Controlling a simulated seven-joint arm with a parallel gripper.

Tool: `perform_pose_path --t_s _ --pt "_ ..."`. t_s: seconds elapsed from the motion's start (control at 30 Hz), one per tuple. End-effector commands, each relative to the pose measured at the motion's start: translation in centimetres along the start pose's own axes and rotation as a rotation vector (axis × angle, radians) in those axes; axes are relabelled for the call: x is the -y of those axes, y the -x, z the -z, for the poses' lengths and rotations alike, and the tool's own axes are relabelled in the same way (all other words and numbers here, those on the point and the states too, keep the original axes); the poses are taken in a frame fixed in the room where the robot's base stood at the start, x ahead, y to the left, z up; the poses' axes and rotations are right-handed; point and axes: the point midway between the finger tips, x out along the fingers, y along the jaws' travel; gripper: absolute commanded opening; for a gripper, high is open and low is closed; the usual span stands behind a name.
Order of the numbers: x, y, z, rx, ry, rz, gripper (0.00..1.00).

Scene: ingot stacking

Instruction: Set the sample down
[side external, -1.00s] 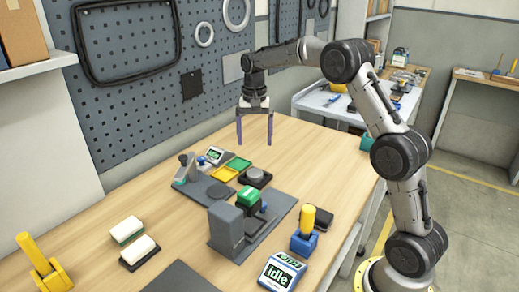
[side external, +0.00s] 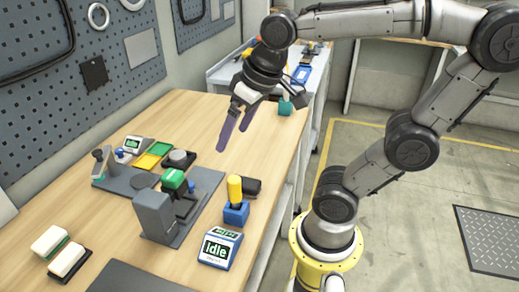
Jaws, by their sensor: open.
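My gripper (side external: 232,139) is open and empty, tilted, with its two purple fingers pointing down and left above the right part of the wooden table (side external: 215,110). Nothing is between the fingers. A grey round puck (side external: 180,156) sits on a black base at the back of the table's equipment group, left of and below my gripper in the picture. I cannot tell for certain which thing is the sample. A grey press-like device with a green top (side external: 173,179) stands in front of the puck.
A blue block with a yellow handle (side external: 235,189) stands near the right edge, beside a black item. A display box reading "Idle" (side external: 218,249) is in front of it. Yellow and green trays (side external: 150,160) lie at the back left. The table's back is clear.

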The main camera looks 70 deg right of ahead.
Motion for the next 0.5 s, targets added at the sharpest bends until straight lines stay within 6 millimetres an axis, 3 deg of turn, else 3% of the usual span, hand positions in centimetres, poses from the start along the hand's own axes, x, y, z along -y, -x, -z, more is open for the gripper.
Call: perform_pose_path --t_s 0.03,0.1,0.2,0.5 --pt "0.1 0.1 -1.8 -0.023 0.042 0.009 0.95" --pt "0.1 -0.1 -3.7 -0.048 0.091 0.017 0.95" --pt "0.1 -0.4 -5.4 -0.071 0.139 0.024 0.95" --pt "0.1 -0.7 -6.4 -0.081 0.165 0.027 0.95"
